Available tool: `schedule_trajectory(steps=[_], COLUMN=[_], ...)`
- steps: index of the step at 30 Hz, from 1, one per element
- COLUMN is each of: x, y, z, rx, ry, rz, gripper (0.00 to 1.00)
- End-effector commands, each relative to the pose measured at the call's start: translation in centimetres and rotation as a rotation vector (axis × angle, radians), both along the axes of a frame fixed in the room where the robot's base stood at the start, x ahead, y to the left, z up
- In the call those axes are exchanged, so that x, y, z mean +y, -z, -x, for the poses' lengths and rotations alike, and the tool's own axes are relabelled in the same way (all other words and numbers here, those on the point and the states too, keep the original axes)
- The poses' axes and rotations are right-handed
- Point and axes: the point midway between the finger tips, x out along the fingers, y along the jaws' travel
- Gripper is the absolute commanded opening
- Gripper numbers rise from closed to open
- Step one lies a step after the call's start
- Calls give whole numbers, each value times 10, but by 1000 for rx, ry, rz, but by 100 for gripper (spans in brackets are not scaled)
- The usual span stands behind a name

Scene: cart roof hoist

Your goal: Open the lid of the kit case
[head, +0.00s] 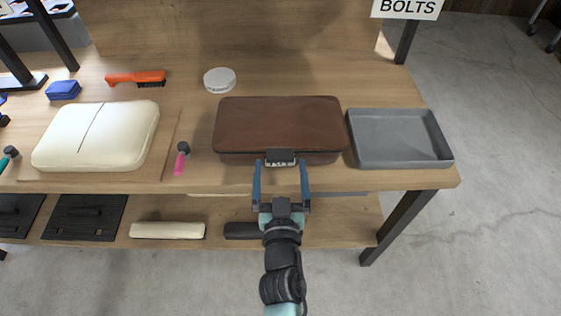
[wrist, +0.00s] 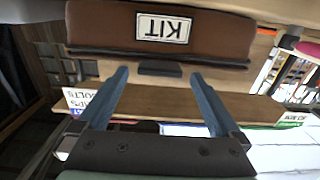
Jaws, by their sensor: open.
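The kit case (head: 280,122) is a brown box with its lid down, standing on the wooden table near its front edge. A label reading KIT shows on its front in the wrist view (wrist: 105,32), where the picture is upside down. A dark latch or tab (wrist: 160,69) sticks out at the middle of the case's front. My gripper (head: 281,170) is open and empty in front of the case, its two blue fingers pointing at the front, one on each side of the tab. In the wrist view the fingertips (wrist: 160,75) look close to the case; I cannot tell whether they touch it.
A grey tray (head: 400,157) stands just right of the case. To the left are a pink-handled tool (head: 181,160), a cream cushion-like case (head: 95,137), a white round tin (head: 219,80) and an orange brush (head: 136,78). A lower shelf (head: 330,225) lies under the table.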

Motion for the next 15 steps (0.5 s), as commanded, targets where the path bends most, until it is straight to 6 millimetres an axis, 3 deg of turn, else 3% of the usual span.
schedule_trajectory(steps=[6, 15], x=[0, 0], y=[0, 0], z=[-15, -17], rx=[0, 0], ry=[0, 0], rz=[0, 0], gripper=[100, 100])
